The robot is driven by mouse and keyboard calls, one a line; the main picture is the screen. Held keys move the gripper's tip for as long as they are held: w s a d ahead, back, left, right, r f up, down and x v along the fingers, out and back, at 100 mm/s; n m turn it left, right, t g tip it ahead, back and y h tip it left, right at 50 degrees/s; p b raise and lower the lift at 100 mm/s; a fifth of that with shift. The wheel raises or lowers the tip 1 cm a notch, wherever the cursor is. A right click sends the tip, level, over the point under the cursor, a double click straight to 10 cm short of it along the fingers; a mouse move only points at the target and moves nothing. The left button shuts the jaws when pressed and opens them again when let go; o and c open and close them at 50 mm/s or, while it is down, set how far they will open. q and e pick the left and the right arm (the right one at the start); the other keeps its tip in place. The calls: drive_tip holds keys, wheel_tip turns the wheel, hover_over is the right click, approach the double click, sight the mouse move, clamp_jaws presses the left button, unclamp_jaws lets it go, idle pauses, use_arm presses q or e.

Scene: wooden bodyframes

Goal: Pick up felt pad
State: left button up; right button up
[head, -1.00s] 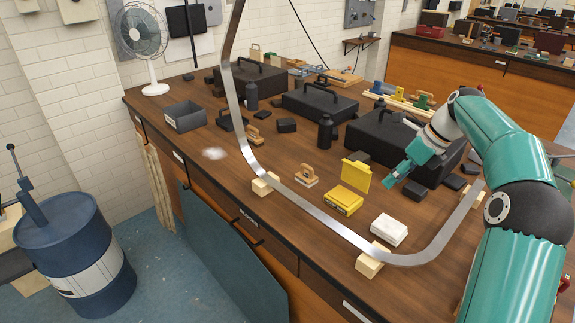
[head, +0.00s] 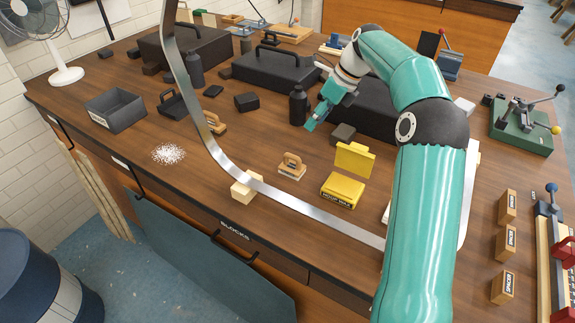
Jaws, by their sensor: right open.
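No piece is clearly marked as the felt pad. A small dark grey block (head: 343,133) lies behind the yellow open box and may be it, but I cannot tell. My right gripper (head: 314,121) is teal, open and empty. It points down to the left, between a black bottle (head: 299,106) and the dark grey block. I cannot tell its height above the bench. My left gripper is out of view.
A bent metal strip (head: 300,212) runs across the bench (head: 250,150), propped on a wooden block (head: 246,187). The yellow box (head: 343,190) and a wooden-handled tool (head: 291,167) stand near it. Black cases (head: 275,68) are behind. White powder (head: 168,154) lies at left.

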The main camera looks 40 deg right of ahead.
approach(295, 158)
drive_tip(key=w+f, duration=0.2)
drive_tip(key=f, duration=0.2)
drive_tip(key=shift+w+a+f, duration=0.25)
drive_tip(key=shift+w+f, duration=0.1)
drive_tip(key=shift+w, duration=0.05)
drive_tip(key=shift+s+a+p+x, duration=0.2)
drive_tip(key=shift+p+x, duration=0.1)
drive_tip(key=shift+x, duration=1.05)
drive_tip(key=shift+s+a+p+x, duration=0.15)
drive_tip(key=shift+p+x, duration=0.15)
drive_tip(key=shift+x, duration=1.1)
drive_tip(key=shift+s+d, duration=0.1)
clamp_jaws()
